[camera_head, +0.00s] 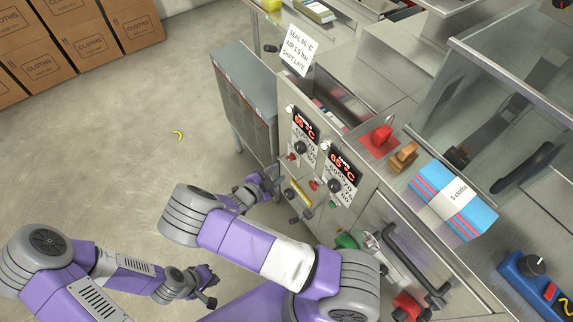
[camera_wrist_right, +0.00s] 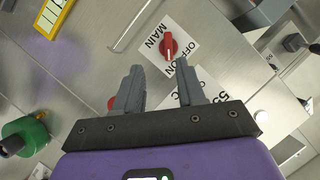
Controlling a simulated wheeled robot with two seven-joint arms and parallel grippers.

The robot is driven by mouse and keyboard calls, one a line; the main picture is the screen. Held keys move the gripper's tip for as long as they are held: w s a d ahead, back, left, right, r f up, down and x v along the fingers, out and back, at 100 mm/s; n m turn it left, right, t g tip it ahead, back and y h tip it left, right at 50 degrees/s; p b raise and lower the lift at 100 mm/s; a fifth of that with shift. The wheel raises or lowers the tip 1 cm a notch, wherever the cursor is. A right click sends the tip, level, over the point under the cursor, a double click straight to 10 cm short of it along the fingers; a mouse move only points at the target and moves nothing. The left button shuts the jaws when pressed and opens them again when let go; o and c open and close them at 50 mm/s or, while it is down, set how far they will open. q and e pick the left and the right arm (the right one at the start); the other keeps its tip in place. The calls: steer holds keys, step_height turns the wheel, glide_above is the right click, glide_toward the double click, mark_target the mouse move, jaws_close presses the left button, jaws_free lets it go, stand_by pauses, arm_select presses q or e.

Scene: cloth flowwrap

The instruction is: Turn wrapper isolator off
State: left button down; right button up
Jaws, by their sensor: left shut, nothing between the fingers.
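A red rotary switch (camera_wrist_right: 168,45) sits on a white label reading MAIN, OFF and ON in the right wrist view. Its pale mark seems to point toward the ON side. My right gripper (camera_wrist_right: 159,67) is open and empty. Its fingertips are just short of the switch and its label, apart from the knob. In the head view my right gripper (camera_head: 268,185) is at the left side of the machine's control panel, where I cannot pick out the switch. My left gripper (camera_head: 208,291) is shut and empty, low over the floor, away from the panel.
A green-and-black control (camera_wrist_right: 22,135) is at the wrist view's left. A grey cabinet (camera_head: 245,85) stands beside the machine. A banana peel (camera_head: 178,135) lies on open floor.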

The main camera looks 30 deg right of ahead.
mark_target(289, 160)
steer(key=shift+m+h, duration=0.3)
steer(key=shift+m, duration=0.3)
steer(key=x, duration=0.2)
steer(key=b+x, duration=0.1)
steer(key=x, duration=0.1)
steer(key=r+b+x, duration=0.1)
steer(key=x, duration=0.2)
steer(key=shift+w, duration=0.25)
jaws_close()
